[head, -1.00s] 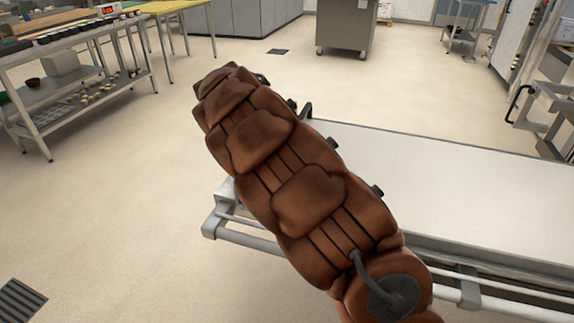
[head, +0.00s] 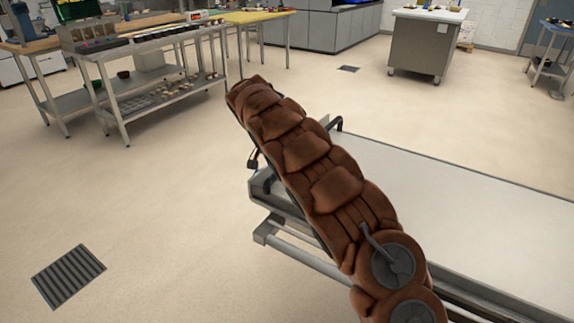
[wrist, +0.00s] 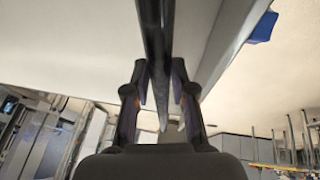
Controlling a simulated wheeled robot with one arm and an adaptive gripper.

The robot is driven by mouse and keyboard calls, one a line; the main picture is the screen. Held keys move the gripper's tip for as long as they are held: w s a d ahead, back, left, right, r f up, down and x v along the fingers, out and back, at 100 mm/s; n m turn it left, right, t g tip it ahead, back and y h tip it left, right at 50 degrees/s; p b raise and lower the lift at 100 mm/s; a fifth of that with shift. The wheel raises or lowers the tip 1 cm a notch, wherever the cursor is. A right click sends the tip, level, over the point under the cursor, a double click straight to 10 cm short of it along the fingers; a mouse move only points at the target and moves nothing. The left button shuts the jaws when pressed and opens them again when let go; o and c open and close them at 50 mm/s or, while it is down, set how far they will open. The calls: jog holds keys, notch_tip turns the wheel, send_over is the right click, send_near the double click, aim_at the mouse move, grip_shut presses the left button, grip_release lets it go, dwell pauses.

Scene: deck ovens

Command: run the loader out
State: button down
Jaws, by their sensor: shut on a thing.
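The loader (head: 450,195) is a long, flat, pale bed on a grey metal frame, running from the middle to the right edge of the head view. In the wrist view my gripper (wrist: 160,82) is closed around a dark bar (wrist: 154,25), which looks like this handle. The fingers are mostly hidden behind my arm in the head view.
A metal shelf table (head: 150,85) with small goods stands at the upper left. A grey cabinet on wheels (head: 425,45) stands beyond the loader. A floor grate (head: 68,275) lies at the lower left. The floor left of the loader is clear.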

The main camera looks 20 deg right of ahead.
jog(key=shift+w+a, duration=0.35)
jog(key=shift+a, duration=0.15)
jog(key=c, duration=1)
grip_release()
jog(key=shift+w, duration=0.15)
jog(key=shift+r, duration=0.1)
jog(key=v, duration=1.1)
jog(key=shift+a+r, duration=0.15)
jog(key=shift+r, duration=0.15)
